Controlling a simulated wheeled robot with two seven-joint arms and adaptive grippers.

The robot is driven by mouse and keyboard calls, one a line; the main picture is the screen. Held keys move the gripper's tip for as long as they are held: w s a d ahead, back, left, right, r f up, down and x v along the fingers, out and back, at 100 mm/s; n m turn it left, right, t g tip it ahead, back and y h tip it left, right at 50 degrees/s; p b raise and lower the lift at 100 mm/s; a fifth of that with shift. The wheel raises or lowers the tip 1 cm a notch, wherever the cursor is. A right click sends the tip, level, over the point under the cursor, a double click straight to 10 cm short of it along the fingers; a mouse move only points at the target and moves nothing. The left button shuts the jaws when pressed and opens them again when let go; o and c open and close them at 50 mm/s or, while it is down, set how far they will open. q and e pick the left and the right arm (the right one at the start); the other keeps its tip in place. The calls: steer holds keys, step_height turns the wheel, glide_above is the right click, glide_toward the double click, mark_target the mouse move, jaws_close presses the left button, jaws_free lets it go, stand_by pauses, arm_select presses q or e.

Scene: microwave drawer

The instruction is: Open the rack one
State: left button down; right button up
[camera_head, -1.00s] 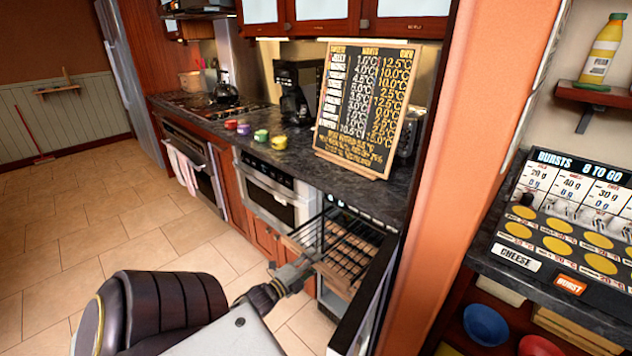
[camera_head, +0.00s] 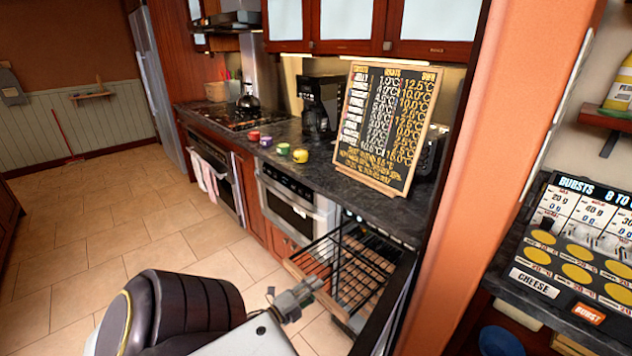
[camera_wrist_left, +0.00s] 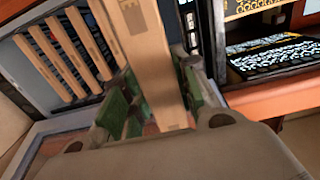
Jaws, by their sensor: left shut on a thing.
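The rack (camera_head: 352,262), a black wire shelf with wooden slats and a wooden front bar, sticks out of the low open cooler under the counter at the right. My left gripper (camera_head: 316,285) is at its front bar. In the left wrist view, the green-padded fingers (camera_wrist_left: 150,112) are shut around the wooden bar (camera_wrist_left: 150,60), which runs up between them. The rack's slats (camera_wrist_left: 68,50) show to the left there. Part of the bar is hidden by the gripper. My right gripper is not in view.
The cooler's open door (camera_head: 388,310) stands just right of the rack. The counter (camera_head: 300,165) above holds a price board (camera_head: 385,130), a coffee maker (camera_head: 322,105) and small coloured jars (camera_head: 284,149). The tiled floor (camera_head: 110,215) at the left is clear.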

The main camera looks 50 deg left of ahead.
arm_select(q)
steer(key=shift+s+d+f, duration=0.1)
steer(key=shift+s, duration=0.1)
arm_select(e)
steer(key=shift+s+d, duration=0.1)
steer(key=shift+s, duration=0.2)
arm_select(q)
steer(key=c, duration=1.1)
jaws_free()
steer(key=shift+s+d, duration=0.2)
steer(key=shift+s, duration=1.8)
steer(key=shift+s+d, duration=0.2)
steer(key=shift+s, duration=1.75)
steer(key=shift+s+d, duration=0.2)
steer(key=shift+s, duration=1.8)
